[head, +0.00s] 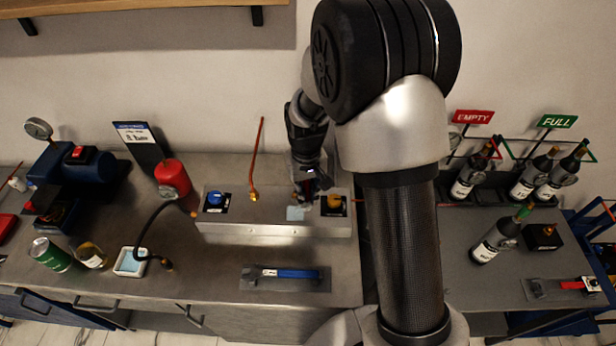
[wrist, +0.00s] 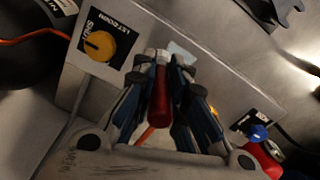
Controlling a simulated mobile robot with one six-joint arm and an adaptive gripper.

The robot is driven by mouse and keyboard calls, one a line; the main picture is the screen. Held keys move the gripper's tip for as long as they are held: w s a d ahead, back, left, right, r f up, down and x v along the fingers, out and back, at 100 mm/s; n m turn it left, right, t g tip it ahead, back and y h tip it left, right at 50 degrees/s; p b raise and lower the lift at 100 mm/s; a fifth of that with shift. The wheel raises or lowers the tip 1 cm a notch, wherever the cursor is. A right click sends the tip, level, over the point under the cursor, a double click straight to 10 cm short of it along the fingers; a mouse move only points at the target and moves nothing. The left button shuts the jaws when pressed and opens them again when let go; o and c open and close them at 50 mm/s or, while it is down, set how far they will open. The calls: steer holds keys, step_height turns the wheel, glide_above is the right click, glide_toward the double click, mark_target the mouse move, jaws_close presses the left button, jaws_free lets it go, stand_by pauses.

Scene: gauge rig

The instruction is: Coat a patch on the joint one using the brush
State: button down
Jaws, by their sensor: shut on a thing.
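My gripper (head: 312,182) is over the right part of the grey metal block, shut on a red handle (wrist: 161,95), which I take to be the brush. The wrist view shows the handle between my gripper's fingers (wrist: 165,75); the bristles cannot be made out. A pale blue patch (head: 296,213) lies on the block just below my gripper and shows past the fingertips in the wrist view (wrist: 182,53). A brass joint with an upright copper tube (head: 253,196) stands on the block to the left. I cannot read which joint is one.
The block (head: 270,231) carries a blue knob (head: 214,199) and a yellow knob (head: 334,203). A blue-handled tool (head: 290,273) lies in front. Bottles stand right.

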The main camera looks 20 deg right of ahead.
mark_target(307, 182)
steer(key=shift+r+p, duration=1.3)
steer(key=shift+r, duration=0.75)
